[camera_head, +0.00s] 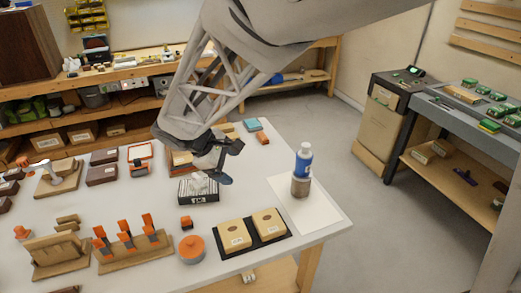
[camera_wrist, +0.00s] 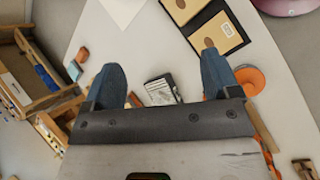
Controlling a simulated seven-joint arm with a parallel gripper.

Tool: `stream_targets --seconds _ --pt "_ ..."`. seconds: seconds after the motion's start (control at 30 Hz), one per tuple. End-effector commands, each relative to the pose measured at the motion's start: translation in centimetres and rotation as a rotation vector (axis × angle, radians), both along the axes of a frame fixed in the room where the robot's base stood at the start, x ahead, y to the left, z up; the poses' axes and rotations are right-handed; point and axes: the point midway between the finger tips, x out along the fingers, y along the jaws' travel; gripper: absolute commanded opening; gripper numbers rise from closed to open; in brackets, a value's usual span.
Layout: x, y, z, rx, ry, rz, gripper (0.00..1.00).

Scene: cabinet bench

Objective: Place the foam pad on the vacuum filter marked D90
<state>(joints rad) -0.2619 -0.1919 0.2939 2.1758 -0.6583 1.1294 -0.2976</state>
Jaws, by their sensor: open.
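No label reading D90 is legible, and I cannot tell for sure which thing is the foam pad. Two tan, labelled square blocks (camera_head: 235,236) lie side by side in a black tray (camera_head: 254,248) near the table's front edge. In the wrist view a tan block (camera_wrist: 217,33) has a brown oval on top. A black-and-white striped box (camera_head: 198,191) with crumpled white stuff on top stands below my gripper (camera_head: 229,165). In the wrist view the striped box (camera_wrist: 158,90) shows between the spread fingers of my gripper (camera_wrist: 160,62), which is open and empty.
A blue-and-white bottle (camera_head: 304,160) stands near a tan cylinder (camera_head: 300,187) on a white sheet at the right. An orange disc (camera_head: 192,249) and small orange block (camera_head: 186,223) sit left of the tray. Wooden racks (camera_head: 125,250) crowd the left.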

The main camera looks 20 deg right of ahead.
Motion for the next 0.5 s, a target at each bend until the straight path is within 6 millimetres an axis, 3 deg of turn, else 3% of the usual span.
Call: stream_targets --seconds 0.2,0.5 --pt "-4.9 -2.1 2.3 0.14 -0.104 -0.182 0.82" --pt "-11.4 -3.6 4.5 0.329 -0.245 -0.43 0.82"
